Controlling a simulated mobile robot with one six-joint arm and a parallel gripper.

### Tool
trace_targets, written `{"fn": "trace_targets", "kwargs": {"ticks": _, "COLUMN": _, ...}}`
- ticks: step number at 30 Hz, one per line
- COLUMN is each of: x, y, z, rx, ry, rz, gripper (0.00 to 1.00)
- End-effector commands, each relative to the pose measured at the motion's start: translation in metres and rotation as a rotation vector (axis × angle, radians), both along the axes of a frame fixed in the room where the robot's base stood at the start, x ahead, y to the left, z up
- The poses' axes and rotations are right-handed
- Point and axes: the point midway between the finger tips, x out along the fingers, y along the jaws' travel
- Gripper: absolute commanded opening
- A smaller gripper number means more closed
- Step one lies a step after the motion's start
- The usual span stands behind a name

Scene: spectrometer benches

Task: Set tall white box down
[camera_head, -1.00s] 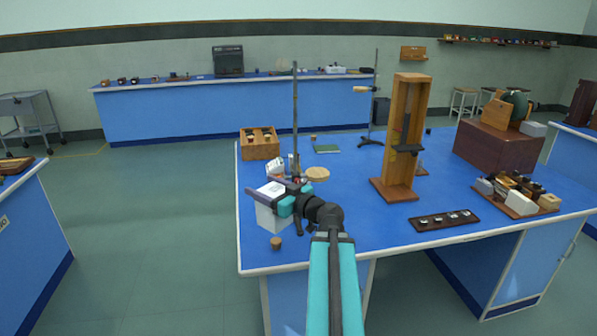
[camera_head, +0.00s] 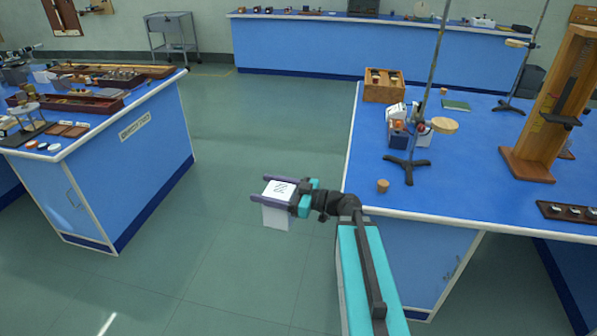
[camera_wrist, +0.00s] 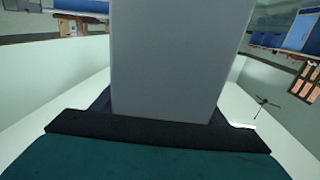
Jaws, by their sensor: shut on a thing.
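The tall white box (camera_head: 275,213) is held in my gripper (camera_head: 272,192) in the head view. It hangs upright over the open floor, left of the front left corner of the right-hand blue bench (camera_head: 420,224). A dark mark shows on its white top. My gripper's jaws are shut on its upper part, one on each side. In the wrist view the box (camera_wrist: 175,60) fills the middle as a plain grey-white face, and its far end is out of frame.
The right-hand bench bears a cork (camera_head: 382,186), a metal stand (camera_head: 408,165), a wooden box (camera_head: 384,86) and a tall wooden frame (camera_head: 540,130). A crowded left bench (camera_head: 100,185) stands across the aisle. The floor between (camera_head: 230,130) is clear.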

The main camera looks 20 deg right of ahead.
Motion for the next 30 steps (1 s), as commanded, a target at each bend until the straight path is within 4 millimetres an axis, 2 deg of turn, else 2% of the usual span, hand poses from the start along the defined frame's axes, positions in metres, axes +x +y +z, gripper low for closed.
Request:
{"fn": "trace_targets", "kwargs": {"ticks": 1, "x": -0.002, "y": 0.015, "z": -0.008, "rx": 0.002, "ry": 0.000, "rz": 0.032, "gripper": 0.11}}
{"fn": "trace_targets", "kwargs": {"ticks": 3, "x": -0.005, "y": 0.030, "z": -0.014, "rx": 0.003, "ry": -0.002, "rz": 0.066, "gripper": 0.11}}
{"fn": "trace_targets", "kwargs": {"ticks": 8, "x": -0.010, "y": 0.049, "z": -0.021, "rx": 0.005, "ry": -0.004, "rz": 0.109, "gripper": 0.11}}
{"fn": "trace_targets", "kwargs": {"ticks": 30, "x": -0.010, "y": 0.054, "z": -0.021, "rx": 0.005, "ry": -0.004, "rz": 0.119, "gripper": 0.11}}
